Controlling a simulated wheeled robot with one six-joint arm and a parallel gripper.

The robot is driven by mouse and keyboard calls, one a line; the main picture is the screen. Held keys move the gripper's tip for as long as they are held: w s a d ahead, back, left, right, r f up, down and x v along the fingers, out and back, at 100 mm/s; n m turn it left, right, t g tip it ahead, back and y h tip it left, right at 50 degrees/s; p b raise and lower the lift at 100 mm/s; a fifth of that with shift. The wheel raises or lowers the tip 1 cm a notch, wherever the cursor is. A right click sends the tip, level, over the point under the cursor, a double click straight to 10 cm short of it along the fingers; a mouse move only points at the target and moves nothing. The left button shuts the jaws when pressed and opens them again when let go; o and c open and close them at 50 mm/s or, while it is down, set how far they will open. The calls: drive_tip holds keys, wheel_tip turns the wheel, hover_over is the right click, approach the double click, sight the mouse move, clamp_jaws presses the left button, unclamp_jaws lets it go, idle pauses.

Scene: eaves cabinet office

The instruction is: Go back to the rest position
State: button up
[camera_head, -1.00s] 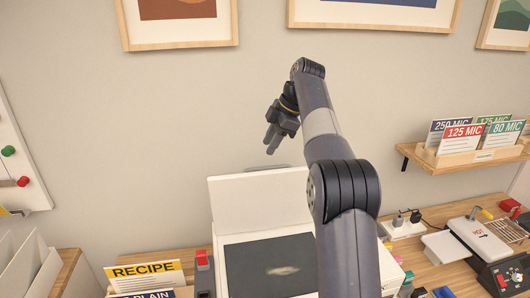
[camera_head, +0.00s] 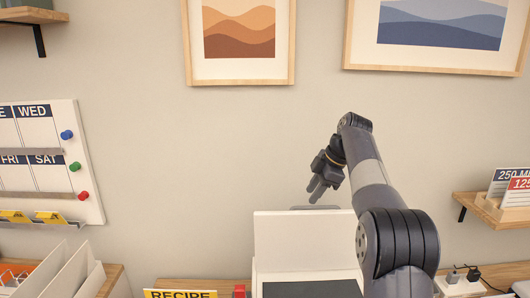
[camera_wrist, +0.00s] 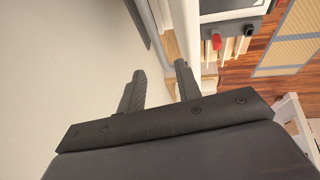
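My gripper (camera_head: 318,188) hangs in the air in front of the wall, above the raised white lid (camera_head: 300,240) of a white box-like device. Its two fingers show in the wrist view (camera_wrist: 158,85), spread apart with nothing between them. My arm bends up from the lower right of the head view and carries the gripper at its upper end.
A weekly board (camera_head: 45,160) with coloured pegs hangs at left. A wooden shelf with cards (camera_head: 500,205) is at right. Framed pictures (camera_head: 240,40) hang above. The wall around the gripper is clear.

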sight(304, 207)
drive_tip(key=x, duration=0.6)
drive_tip(key=shift+s, duration=0.25)
